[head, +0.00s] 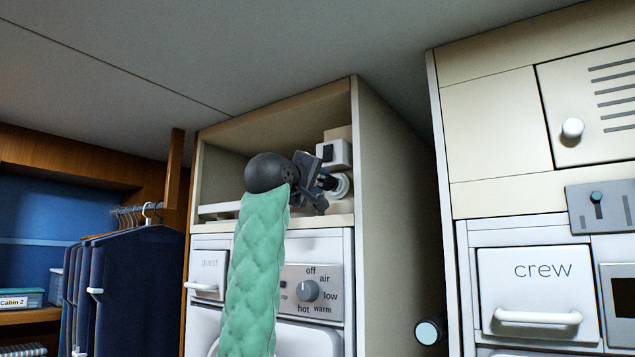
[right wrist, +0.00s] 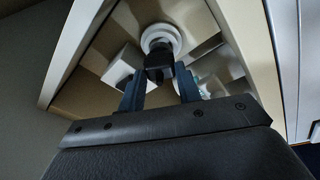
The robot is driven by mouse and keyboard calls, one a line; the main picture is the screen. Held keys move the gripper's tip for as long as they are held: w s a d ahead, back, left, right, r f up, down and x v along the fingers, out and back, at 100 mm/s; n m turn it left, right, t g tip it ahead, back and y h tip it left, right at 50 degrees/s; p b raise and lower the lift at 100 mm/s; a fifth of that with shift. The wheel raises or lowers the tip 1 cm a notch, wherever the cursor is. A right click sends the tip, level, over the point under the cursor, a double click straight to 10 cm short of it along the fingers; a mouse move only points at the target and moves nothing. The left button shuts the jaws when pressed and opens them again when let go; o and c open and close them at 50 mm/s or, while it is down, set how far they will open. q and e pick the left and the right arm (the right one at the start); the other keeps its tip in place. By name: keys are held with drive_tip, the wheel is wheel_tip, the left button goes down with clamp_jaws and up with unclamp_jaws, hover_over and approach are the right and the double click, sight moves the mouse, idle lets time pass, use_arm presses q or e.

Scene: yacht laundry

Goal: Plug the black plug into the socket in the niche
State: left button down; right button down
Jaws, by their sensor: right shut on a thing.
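My right gripper (head: 322,186) reaches up into the open niche above the guest machine. In the right wrist view its two dark blue fingers (right wrist: 160,84) are shut on the black plug (right wrist: 158,62). The plug points at the round white socket (right wrist: 161,39) and overlaps its middle; I cannot tell whether it is inside or just in front. In the head view the round white socket (head: 341,185) shows partly behind the gripper, and the plug cannot be made out clearly against the dark fingers. My left gripper is not in view.
A white box with a dark switch (head: 334,153) sits just above the socket. The niche's right side panel (head: 390,200) stands close to the gripper. A white rail (head: 220,209) lies at the niche's left front. Dark clothes (head: 135,285) hang at left.

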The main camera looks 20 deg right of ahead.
sight(327, 183)
drive_tip(key=shift+a, duration=0.1)
drive_tip(key=shift+w+d+r, duration=0.1)
drive_tip(key=shift+w+d, duration=0.3)
drive_tip(key=shift+d, duration=0.25)
idle(0.7)
drive_tip(key=shift+s+a+b, duration=0.2)
drive_tip(key=shift+a+b, duration=0.1)
drive_tip(key=shift+a, duration=0.05)
drive_tip(key=shift+d, duration=0.1)
idle(0.5)
drive_tip(key=shift+b, duration=0.7)
idle(1.2)
drive_tip(key=shift+x, duration=0.85)
idle(0.5)
drive_tip(key=shift+s+d, duration=0.1)
drive_tip(key=c, duration=1.3)
unclamp_jaws()
drive_tip(key=o, duration=0.4)
drive_tip(key=shift+d+f, duration=0.15)
drive_tip(key=shift+f, duration=0.1)
